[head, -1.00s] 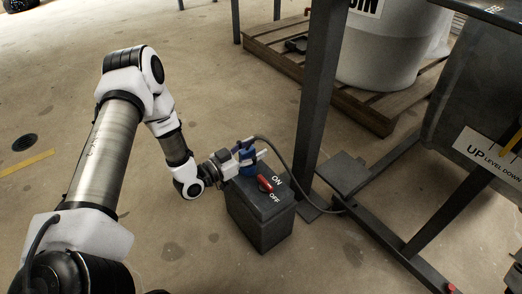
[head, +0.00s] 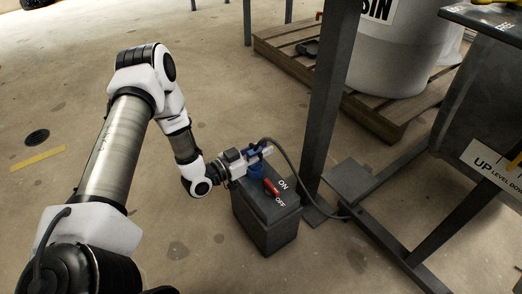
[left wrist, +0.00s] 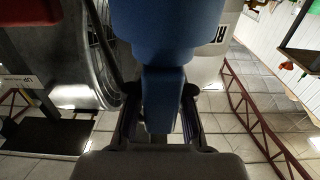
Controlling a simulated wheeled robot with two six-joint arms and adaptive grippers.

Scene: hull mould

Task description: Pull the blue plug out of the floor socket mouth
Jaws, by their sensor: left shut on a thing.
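The dark grey floor socket box (head: 266,228) stands on the floor, with a red lever (head: 271,187) on its top between the ON and OFF marks. My left gripper (head: 254,156) is at the back of the box top, its fingers shut around the blue plug (head: 256,171). In the left wrist view the plug (left wrist: 165,40) fills the upper middle, with its narrower part between the two fingers. A dark cable runs from the plug over to the floor. The mouth is hidden; I cannot tell whether the plug's end is inside it. My right gripper is not in view.
A dark steel post (head: 327,100) stands close behind and right of the box, with a foot plate and low beams (head: 385,240). A white bin (head: 392,50) stands on a wooden pallet (head: 375,115) farther back. The floor left of the box is clear.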

